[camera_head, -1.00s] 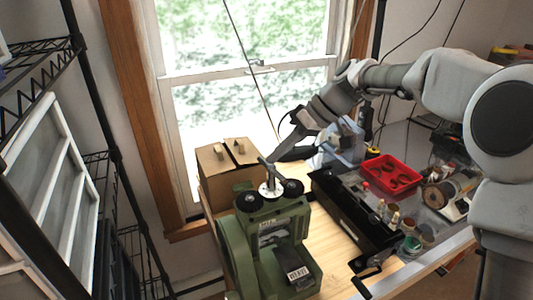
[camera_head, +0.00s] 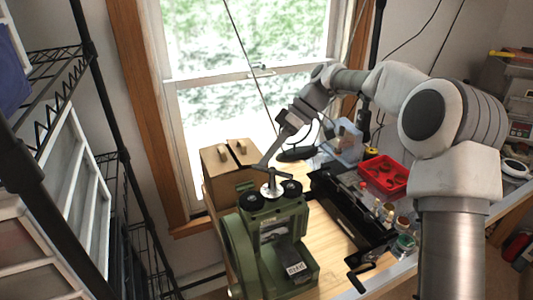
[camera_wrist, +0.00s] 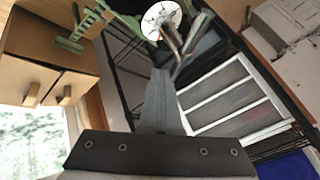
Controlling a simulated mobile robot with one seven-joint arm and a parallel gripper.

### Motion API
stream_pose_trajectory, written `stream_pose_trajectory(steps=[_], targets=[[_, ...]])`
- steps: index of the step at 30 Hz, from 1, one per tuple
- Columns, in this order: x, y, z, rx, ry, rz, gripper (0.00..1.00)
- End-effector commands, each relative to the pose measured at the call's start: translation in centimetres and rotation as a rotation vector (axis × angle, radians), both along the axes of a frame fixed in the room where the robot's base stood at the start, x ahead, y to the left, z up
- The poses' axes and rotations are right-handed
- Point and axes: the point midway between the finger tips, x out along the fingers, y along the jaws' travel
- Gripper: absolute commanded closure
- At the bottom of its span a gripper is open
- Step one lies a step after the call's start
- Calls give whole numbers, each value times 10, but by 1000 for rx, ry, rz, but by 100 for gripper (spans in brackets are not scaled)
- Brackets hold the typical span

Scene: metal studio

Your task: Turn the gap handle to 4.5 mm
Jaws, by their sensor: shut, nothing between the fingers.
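The green rolling mill (camera_head: 274,228) stands upright on the wooden bench. Its gap handle (camera_head: 271,180) is a grey metal T-bar over a white round dial (camera_head: 272,190), between two black knobs. The wrist view shows the handle (camera_wrist: 176,42) and the white dial (camera_wrist: 155,20) at the top; the dial's marks are too small to read. My gripper (camera_head: 264,165) is shut and empty, with its tip close to the handle's bar. In the wrist view the shut fingers (camera_wrist: 160,76) point toward the handle, with a gap visible; contact cannot be told in the head view.
A wire shelf (camera_head: 50,75) and white-framed panels (camera_wrist: 232,100) stand left of the mill in the head view.

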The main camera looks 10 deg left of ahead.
Motion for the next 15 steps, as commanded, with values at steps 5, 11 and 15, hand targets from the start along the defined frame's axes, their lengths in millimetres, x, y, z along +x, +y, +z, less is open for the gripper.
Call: stream_pose_trajectory(steps=[5,11,15], targets=[[-3,8,1,3,0,140,100],[-8,12,0,0,0,130,100],[-11,15,-1,1,0,129,100]])
